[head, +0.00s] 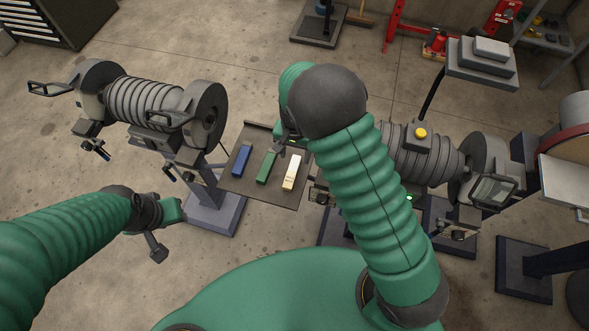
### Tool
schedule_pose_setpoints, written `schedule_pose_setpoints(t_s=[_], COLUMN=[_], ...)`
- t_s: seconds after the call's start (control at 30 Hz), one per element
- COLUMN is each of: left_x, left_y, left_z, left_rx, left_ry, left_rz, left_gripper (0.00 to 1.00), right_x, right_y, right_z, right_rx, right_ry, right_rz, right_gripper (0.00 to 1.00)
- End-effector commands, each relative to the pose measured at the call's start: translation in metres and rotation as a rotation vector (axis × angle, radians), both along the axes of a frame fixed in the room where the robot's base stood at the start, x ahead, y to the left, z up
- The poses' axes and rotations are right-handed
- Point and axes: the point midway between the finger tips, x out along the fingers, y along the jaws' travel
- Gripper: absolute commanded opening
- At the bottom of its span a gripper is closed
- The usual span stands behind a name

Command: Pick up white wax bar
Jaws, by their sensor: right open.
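The white wax bar (291,172) lies on a small dark tray (262,194) at the middle of the head view, at the right end of a row of three bars. A green bar (266,167) lies beside it and a blue bar (241,160) lies at the left. My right gripper (281,146) is over the tray's far part, close to the upper ends of the green and white bars. It is open and holds nothing that I can see; my arm partly hides it. My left gripper (157,249) hangs at the lower left, away from the tray, its finger opening unclear.
A grey ribbed machine (146,100) on a stand is left of the tray. Another ribbed machine with a yellow button (420,133) is at the right, partly behind my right arm. A red frame (396,25) stands far back. Concrete floor is clear behind the tray.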

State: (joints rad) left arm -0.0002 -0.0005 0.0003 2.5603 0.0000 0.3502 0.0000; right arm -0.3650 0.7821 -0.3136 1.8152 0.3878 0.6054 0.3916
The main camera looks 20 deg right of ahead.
Motion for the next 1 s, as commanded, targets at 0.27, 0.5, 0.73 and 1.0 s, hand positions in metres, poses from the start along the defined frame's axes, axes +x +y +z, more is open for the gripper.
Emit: schedule_pose_setpoints(t_s=[0.27,0.5,0.73,1.0], left_x=[0.000,0.000,0.000,0.000], left_y=[0.000,0.000,0.000,0.000], left_z=[0.006,0.019,0.022,0.021], left_rx=[0.000,0.000,0.000,0.000], left_ry=[0.000,0.000,0.000,0.000], left_rz=[0.001,0.000,0.000,0.001], left_gripper=[0.36,0.36,0.36,0.36], right_x=[0.001,0.007,0.009,0.009], right_y=[-0.001,-0.001,0.002,0.002], right_z=[-0.060,-0.089,-0.117,-0.117], right_rx=[0.002,0.002,0.002,0.003], right_ry=[0.001,0.002,0.000,-0.002], right_rz=[0.000,0.000,0.000,0.000], right_gripper=[0.56,0.56,0.56,0.42])
